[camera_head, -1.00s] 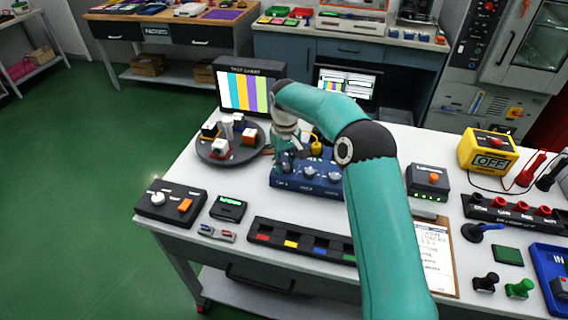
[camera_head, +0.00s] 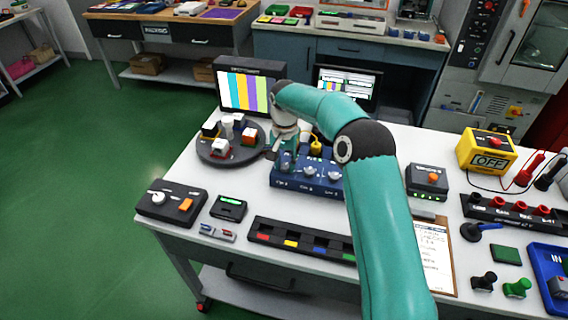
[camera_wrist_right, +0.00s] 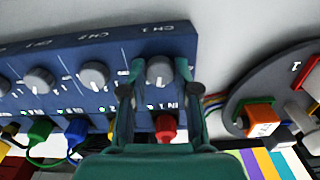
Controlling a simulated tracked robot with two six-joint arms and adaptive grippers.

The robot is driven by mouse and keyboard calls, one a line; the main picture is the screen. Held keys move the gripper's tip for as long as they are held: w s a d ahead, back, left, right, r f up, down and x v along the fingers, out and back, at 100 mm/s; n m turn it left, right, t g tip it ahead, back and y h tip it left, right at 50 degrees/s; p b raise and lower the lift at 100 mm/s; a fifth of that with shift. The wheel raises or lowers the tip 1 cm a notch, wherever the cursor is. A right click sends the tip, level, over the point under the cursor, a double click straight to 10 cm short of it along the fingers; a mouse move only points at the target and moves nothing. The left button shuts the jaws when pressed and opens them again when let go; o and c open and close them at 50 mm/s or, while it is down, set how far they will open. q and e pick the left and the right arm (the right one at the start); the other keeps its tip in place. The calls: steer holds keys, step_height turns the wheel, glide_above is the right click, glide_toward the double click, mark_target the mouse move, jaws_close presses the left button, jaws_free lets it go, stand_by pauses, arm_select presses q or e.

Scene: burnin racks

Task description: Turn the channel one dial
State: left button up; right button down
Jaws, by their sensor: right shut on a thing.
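The blue channel box (camera_head: 310,186) stands on the white bench, and it fills the left of the right wrist view (camera_wrist_right: 60,62). Its grey channel one dial (camera_wrist_right: 160,70), under the CH 1 label, sits between the fingertips of my right gripper (camera_wrist_right: 158,72). The right gripper is shut on this dial, with a finger on each side. In the head view the right gripper (camera_head: 285,160) is at the left end of the box and the arm partly hides the box. Other grey dials (camera_wrist_right: 94,75) stand beside it. My left gripper is in neither view.
A round dark turntable (camera_head: 230,158) with small blocks stands close left of the box. Red, blue and green plugs (camera_wrist_right: 165,128) sit along the box edge near the fingers. A black slotted tray (camera_head: 300,240) lies in front. A test chart monitor (camera_head: 250,88) stands behind.

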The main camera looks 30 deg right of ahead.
mark_target(285, 165)
steer(key=m, duration=0.5)
steer(key=shift+m, duration=0.3)
steer(key=shift+d, duration=0.1)
steer(key=c, duration=0.9)
jaws_free()
steer(key=shift+o, duration=0.2)
step_height(285, 165, up, 12)
